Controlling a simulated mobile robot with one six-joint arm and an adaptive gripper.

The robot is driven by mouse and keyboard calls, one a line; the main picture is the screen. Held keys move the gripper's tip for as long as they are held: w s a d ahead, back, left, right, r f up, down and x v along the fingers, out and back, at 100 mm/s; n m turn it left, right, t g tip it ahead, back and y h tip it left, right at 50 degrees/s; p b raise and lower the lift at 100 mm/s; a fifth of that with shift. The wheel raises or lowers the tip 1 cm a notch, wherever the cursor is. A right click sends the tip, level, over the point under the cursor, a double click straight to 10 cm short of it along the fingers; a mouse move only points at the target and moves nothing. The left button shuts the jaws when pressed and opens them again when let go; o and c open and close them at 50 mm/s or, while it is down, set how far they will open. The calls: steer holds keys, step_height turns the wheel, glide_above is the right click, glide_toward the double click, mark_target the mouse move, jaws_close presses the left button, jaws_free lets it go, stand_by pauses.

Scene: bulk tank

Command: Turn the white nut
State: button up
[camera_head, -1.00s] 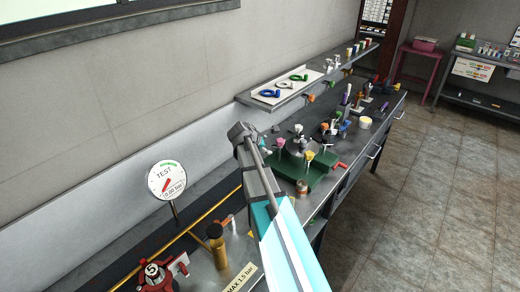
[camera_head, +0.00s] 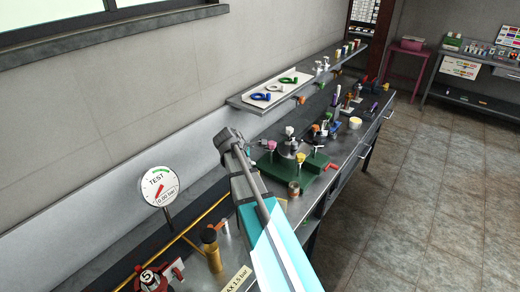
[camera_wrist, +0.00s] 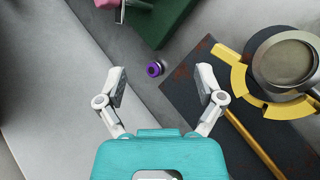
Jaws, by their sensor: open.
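A white knob-like part (camera_head: 289,130) stands on top of the grey round body on the green fixture (camera_head: 304,180) on the bench. I cannot tell for certain whether it is the white nut. In the wrist view my gripper (camera_wrist: 162,83) is open with nothing between its fingers. A small purple ring-shaped part (camera_wrist: 154,69) shows just beyond the fingertips, apart from them. The green fixture's edge (camera_wrist: 160,22) is at the top of that view. No white nut can be made out there. In the head view the gripper's fingers cannot be made out.
A test gauge (camera_head: 158,187) stands at the left, near a red valve (camera_head: 152,281) and a brass-coloured fitting (camera_head: 211,248). A wall shelf (camera_head: 252,104) holds a white board with coloured rings. Several small parts crowd the far bench. The floor (camera_head: 430,200) at right is clear.

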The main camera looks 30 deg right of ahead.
mark_target(289, 129)
steer(key=w+d+n+h+b, duration=0.1)
steer(key=w+d+n, duration=0.1)
steer(key=d, duration=0.3)
steer(key=w+d+n+t+h+b, duration=0.1)
steer(key=w+d+n+h+b, duration=0.1)
steer(key=w+d+n, duration=0.1)
steer(key=w+d+r+n+t+h+b, duration=0.1)
steer(key=w+d+n+b, duration=0.1)
steer(key=d+n, duration=0.3)
steer(key=shift+w+d+h, duration=0.25)
steer(key=shift+d+h, duration=0.05)
steer(key=shift+d, duration=0.85)
steer(key=shift+d+r+n, duration=0.1)
steer(key=shift+d+n, duration=0.1)
steer(key=shift+n, duration=0.1)
steer(key=shift+w+d+b, duration=0.1)
steer(key=shift+d+b, duration=0.05)
steer(key=shift+b, duration=0.15)
steer(key=b+x, duration=0.5)
steer(key=x, duration=0.8)
steer(key=shift+w+d, duration=0.15)
steer(key=shift+d, duration=0.05)
steer(key=c, duration=1.2)
steer(key=shift+o, duration=0.2)
